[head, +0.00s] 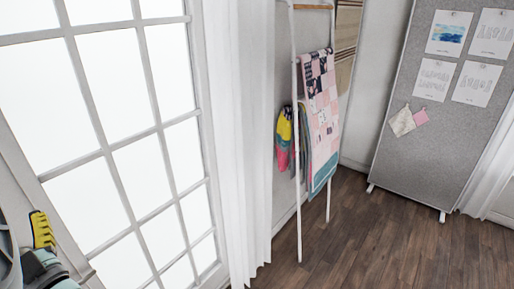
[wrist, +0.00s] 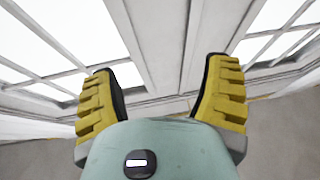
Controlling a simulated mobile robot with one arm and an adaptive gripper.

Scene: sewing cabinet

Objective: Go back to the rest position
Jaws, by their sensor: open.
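My gripper (wrist: 161,92) shows in the wrist view with two yellow ribbed fingers spread apart. Nothing is between them. Behind the fingers are the white window frame and bright panes. In the head view, a part of my gripper with a yellow finger (head: 42,230) shows at the lower left edge, in front of the window; the rest of it is cut off by the frame.
A large white-framed window (head: 120,130) fills the left. A white curtain (head: 238,150) hangs beside it. A white ladder rack (head: 298,200) holds a patchwork quilt (head: 322,120). A grey pinboard (head: 425,110) stands at the right. The wooden floor (head: 370,245) is clear.

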